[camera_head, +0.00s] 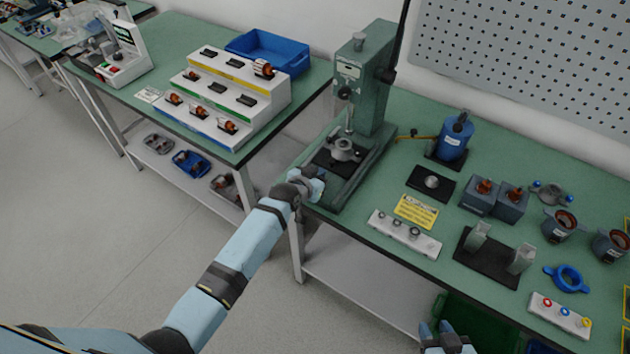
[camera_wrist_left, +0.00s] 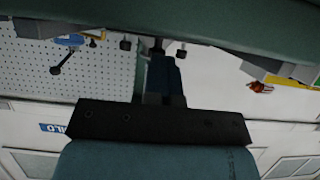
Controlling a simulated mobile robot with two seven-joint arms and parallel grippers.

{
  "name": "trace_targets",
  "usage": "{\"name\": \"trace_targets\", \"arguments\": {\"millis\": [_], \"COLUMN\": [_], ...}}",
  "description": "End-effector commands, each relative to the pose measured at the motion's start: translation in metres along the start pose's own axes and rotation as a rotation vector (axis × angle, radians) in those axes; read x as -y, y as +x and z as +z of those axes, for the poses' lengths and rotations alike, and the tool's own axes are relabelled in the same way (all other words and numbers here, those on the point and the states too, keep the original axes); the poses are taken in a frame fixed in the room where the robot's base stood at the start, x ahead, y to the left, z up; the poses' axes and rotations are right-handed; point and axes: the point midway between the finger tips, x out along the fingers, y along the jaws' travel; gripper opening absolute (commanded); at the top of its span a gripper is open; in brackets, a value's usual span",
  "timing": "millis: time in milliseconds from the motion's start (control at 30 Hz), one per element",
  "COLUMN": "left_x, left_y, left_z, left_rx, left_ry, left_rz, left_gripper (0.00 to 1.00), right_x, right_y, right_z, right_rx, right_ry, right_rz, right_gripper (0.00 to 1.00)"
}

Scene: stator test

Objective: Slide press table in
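The green press (camera_head: 362,90) stands upright at the left end of the right-hand bench. Its dark press table (camera_head: 324,160) is low at the front of the press, with a round grey metal part (camera_head: 344,150) on it under the ram. My left gripper (camera_head: 316,182) is at the front of the press base, close to the table's front edge. Whether it touches the table, and whether its fingers are shut, is hidden. My right gripper (camera_head: 447,340) is at the bottom edge, partly cut off, away from the press.
Right of the press are a blue bottle-like unit (camera_head: 455,136), a black pad (camera_head: 431,183), a yellow label (camera_head: 416,212) and a white strip with round parts (camera_head: 404,234). A stepped white rack (camera_head: 240,92) stands on the left bench. A gap separates the benches.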

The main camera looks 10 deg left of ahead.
Motion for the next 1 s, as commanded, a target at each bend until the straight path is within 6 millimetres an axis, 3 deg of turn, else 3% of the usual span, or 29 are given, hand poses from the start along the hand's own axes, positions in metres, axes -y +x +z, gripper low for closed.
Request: {"name": "trace_targets", "arguments": {"millis": [433, 800, 1000], "left_x": [0.000, 0.000, 0.000], "left_y": [0.005, 0.029, 0.030], "left_z": [-0.002, -0.013, -0.014], "left_rx": [0.000, -0.001, 0.000], "left_ry": [0.000, 0.000, 0.000], "left_rz": [0.000, 0.000, 0.000], "left_gripper": [0.00, 0.00, 0.00], "right_x": [0.000, 0.000, 0.000], "right_y": [0.002, 0.008, 0.008], "right_z": [0.004, 0.013, 0.013], "right_rx": [0.003, 0.002, 0.002], "right_ry": [0.000, 0.000, 0.000], "right_rz": [0.000, 0.000, 0.000], "right_gripper": [0.37, 0.37, 0.37]}}
